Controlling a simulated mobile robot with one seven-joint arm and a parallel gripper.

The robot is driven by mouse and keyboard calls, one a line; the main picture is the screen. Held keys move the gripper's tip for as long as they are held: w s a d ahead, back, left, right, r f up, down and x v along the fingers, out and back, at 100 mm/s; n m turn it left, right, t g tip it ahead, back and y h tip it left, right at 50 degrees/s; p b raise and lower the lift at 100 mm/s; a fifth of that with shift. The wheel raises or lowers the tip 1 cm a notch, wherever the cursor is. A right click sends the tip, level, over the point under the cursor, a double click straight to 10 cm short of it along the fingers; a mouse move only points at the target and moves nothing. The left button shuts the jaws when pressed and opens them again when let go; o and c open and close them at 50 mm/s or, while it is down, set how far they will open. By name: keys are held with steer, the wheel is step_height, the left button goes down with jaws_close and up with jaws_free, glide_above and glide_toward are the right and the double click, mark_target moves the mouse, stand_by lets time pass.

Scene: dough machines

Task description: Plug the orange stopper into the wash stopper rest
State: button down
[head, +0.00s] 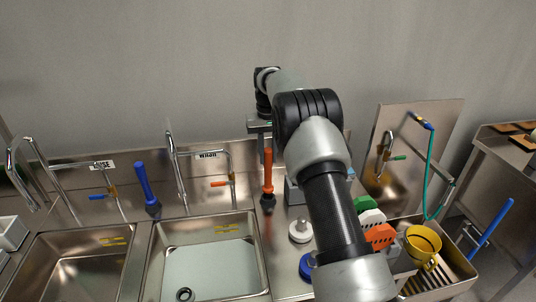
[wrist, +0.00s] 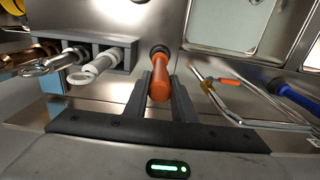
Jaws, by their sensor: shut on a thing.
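The orange stopper (head: 267,168) is upright in the head view, on the steel deck just right of the WASH sink (head: 207,262), with a dark lower end. In the wrist view the orange stopper (wrist: 160,84) lies between the two grey fingers of my gripper (wrist: 161,92), which is shut on its handle. My gripper (head: 260,132) comes at it from above and behind. I cannot tell the wash stopper rest apart from the dark part at the stopper's foot, nor whether the stopper is seated or just above the deck.
A blue-handled stopper (head: 146,184) stands between the two sinks. The wash tap (head: 180,175) rises to the left. A white knob (head: 300,230) and a yellow bucket (head: 423,243) are at right.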

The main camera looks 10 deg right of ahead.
mark_target(268, 162)
steer(key=shift+f+b, duration=0.55)
steer(key=shift+f, duration=1.15)
steer(key=c, duration=1.4)
jaws_free()
steer(key=shift+o, duration=0.3)
steer(key=shift+o, duration=0.9)
steer(key=shift+r, duration=0.3)
steer(key=shift+r+p, duration=1.7)
steer(key=shift+r, duration=0.2)
steer(key=shift+r, duration=0.15)
